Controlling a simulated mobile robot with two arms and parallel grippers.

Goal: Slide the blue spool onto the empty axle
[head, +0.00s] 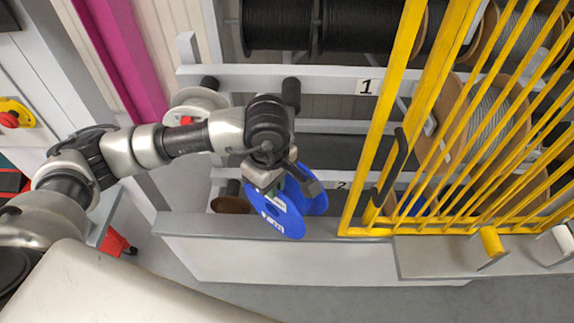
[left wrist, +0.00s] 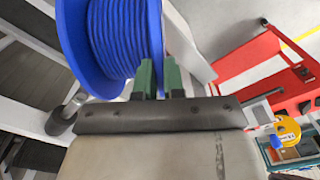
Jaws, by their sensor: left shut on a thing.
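The blue spool (head: 279,211) hangs in front of the rack, and its two flanges show in the head view. It also fills the upper left of the left wrist view (left wrist: 112,40), wound with blue cable. My left gripper (left wrist: 159,78) is shut on the spool's near flange with its green fingertips. In the head view the left gripper (head: 277,187) partly covers the spool. Bare dark axle stubs (head: 291,95) stick out of the rack's upper beam, and a dark stub (left wrist: 62,121) shows beside the spool in the left wrist view. I cannot tell which is the empty axle.
The rack's beams (head: 320,83) carry labels 1 and 2. Black cable reels (head: 277,25) sit on top, and a white spool (head: 196,104) is at left. A yellow barred gate (head: 385,120) stands at right. A red cart (left wrist: 265,75) stands in the left wrist view.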

